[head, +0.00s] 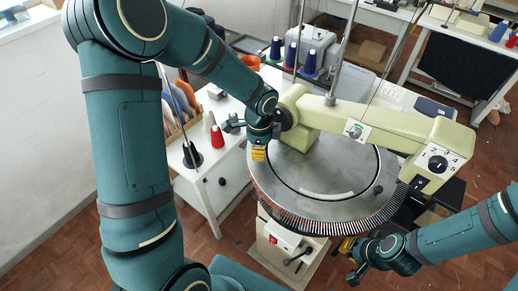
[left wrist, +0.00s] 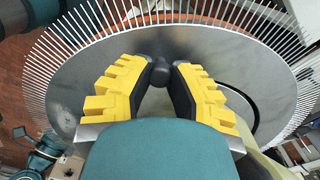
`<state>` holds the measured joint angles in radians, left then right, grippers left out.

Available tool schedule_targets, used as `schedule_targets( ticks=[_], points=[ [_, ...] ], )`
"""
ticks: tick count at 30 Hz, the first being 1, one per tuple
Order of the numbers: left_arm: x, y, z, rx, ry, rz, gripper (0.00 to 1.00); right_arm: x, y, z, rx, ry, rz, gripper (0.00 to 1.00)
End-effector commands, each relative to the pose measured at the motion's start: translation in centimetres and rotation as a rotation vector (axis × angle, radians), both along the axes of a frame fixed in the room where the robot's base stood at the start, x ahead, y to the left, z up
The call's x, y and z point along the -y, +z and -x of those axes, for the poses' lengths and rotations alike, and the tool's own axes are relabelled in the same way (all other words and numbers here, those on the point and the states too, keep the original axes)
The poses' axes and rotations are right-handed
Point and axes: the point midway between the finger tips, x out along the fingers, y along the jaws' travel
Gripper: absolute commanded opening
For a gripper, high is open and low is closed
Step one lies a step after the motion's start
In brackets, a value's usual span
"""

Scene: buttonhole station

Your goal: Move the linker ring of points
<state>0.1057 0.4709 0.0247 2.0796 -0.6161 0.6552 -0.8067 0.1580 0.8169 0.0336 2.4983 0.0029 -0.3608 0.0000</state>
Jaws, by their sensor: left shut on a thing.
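The linker's ring of points (head: 325,223) is a round metal dial with a comb of thin points around its rim. It fills the upper part of the left wrist view, its points (left wrist: 64,48) fanning outward. My left gripper (head: 258,153) is over the left part of the dial. In the left wrist view its yellow-padded fingers (left wrist: 161,78) are shut on a dark round knob (left wrist: 160,71) between their tips. The knob is hidden in the head view. My right gripper (head: 350,260) is low at the dial's front right, apart from it; its finger opening is unclear.
The linker's pale green arm (head: 385,125) crosses above the dial. A second dark knob (head: 378,189) is at the dial's right. A white table (head: 205,185) with a red cone (head: 217,137) stands to the left. Thread cones (head: 291,55) stand behind. Floor shows in front.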

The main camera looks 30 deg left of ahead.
Motion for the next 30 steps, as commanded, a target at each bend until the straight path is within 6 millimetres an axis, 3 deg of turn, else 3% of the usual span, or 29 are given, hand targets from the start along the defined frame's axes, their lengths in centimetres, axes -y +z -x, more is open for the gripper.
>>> schedule_targets(
  ticks=[5,6,8,20,23,30],
  points=[
    [0.0,0.0,0.0,0.0,-0.001,0.0,0.0,0.0,0.0,0.0,0.0,0.0,0.0,0.0],
    [0.0,0.0,0.0,0.0,-0.001,0.0,0.31,0.0,0.0,0.0,0.0,0.0,0.0,0.0],
    [0.0,0.0,0.0,0.0,-0.001,0.0,0.52,0.0,0.0,0.0,0.0,0.0,0.0,0.0],
    [0.0,0.5,0.0,0.001,0.0,0.0,0.54,0.0,0.0,0.0,0.0,0.0,0.0,0.0],
    [0.0,1.6,-0.1,0.004,-0.001,-0.001,0.54,0.0,0.0,0.0,0.0,0.0,0.0,0.0],
    [0.0,6.4,-0.1,0.005,0.001,-0.001,0.54,0.0,0.0,0.0,0.0,0.0,0.0,0.0]
  ],
)
